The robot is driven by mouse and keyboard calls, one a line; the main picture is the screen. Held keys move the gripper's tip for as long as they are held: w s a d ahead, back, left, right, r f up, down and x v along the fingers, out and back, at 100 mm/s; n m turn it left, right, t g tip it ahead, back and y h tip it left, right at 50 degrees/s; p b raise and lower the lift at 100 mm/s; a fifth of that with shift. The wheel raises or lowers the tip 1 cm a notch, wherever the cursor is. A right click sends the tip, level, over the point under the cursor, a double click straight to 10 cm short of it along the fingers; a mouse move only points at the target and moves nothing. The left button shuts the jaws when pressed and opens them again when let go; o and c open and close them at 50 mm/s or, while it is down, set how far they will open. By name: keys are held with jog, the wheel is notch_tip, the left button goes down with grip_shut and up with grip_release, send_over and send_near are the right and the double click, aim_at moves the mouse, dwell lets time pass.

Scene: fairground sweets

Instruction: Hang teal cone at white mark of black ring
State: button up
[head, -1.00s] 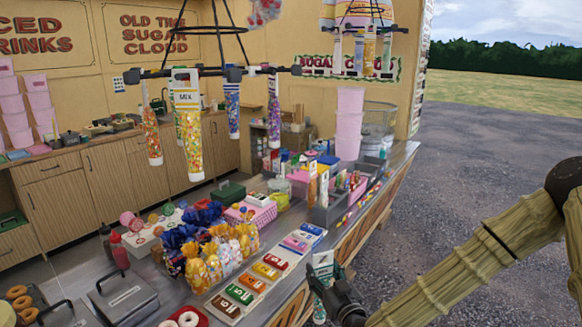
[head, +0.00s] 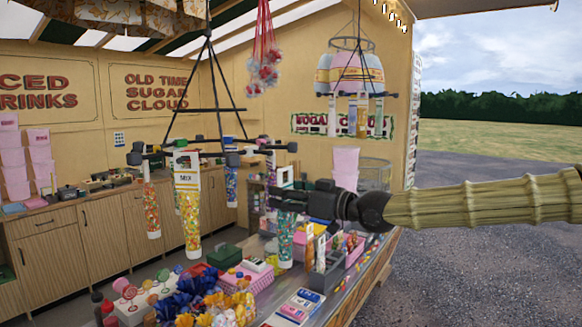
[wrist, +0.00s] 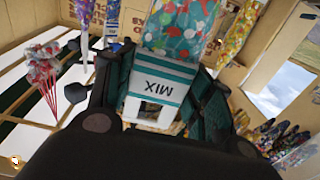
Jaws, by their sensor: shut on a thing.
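The teal cone (head: 286,240) is a clear bag of coloured sweets with a teal-striped header. My gripper (head: 284,197) is shut on it near the header, and the cone hangs upright, tip down, above the counter. In the wrist view the teal "MIX" header (wrist: 163,88) sits between my fingers, with the spotted bag (wrist: 180,25) beyond. The black ring (head: 210,153) hangs left of my gripper with several cones on it. Its right-hand peg (head: 291,147) appears above the held cone, apart from it. A small pale patch by that side may be the white mark; I cannot tell.
A second hanging rack (head: 355,90) is further back.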

aim_at(289, 173)
jog(key=r, duration=0.5)
jog(key=shift+d+r, duration=0.15)
jog(key=shift+d, duration=0.25)
jog(key=shift+w+a, duration=0.1)
jog(key=shift+b+x, duration=0.7)
jog(key=shift+x, duration=0.6)
jog(key=shift+a+p, duration=0.15)
jog(key=shift+p, duration=0.4)
jog(key=shift+w+a, duration=0.1)
jog(key=shift+w, duration=0.05)
